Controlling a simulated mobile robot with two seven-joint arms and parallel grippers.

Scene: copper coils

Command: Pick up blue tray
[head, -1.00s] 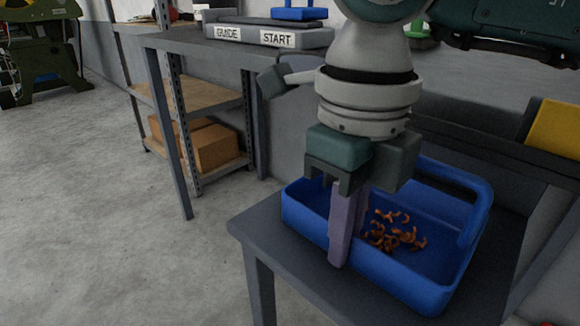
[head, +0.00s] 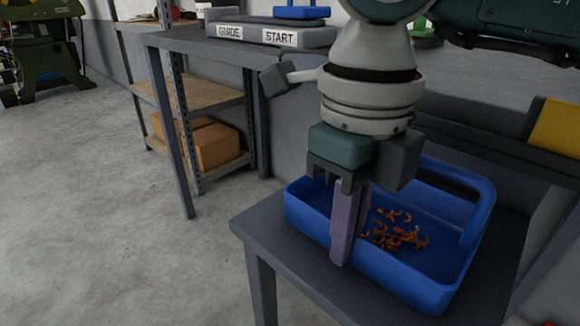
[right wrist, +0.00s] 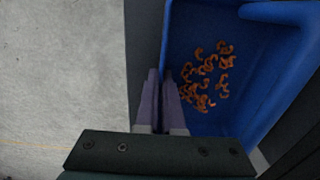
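The blue tray (head: 390,280) stands on a small grey table in the head view. It has a raised handle at its right end and holds several small copper coils (head: 395,230). My right gripper (head: 350,255) points down over the tray's near side wall, one purple finger outside and one inside. The right wrist view shows both fingers (right wrist: 160,85) close together with the tray's wall (right wrist: 164,45) between them, so the gripper looks shut on that wall. The fingers hide part of the wall. My left gripper is not in view.
The grey table (head: 275,250) has a bare strip left of the tray. A workbench (head: 200,42) with GUIDE and START labels and another blue item (head: 300,12) stands behind. A shelf holds a cardboard box (head: 215,145).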

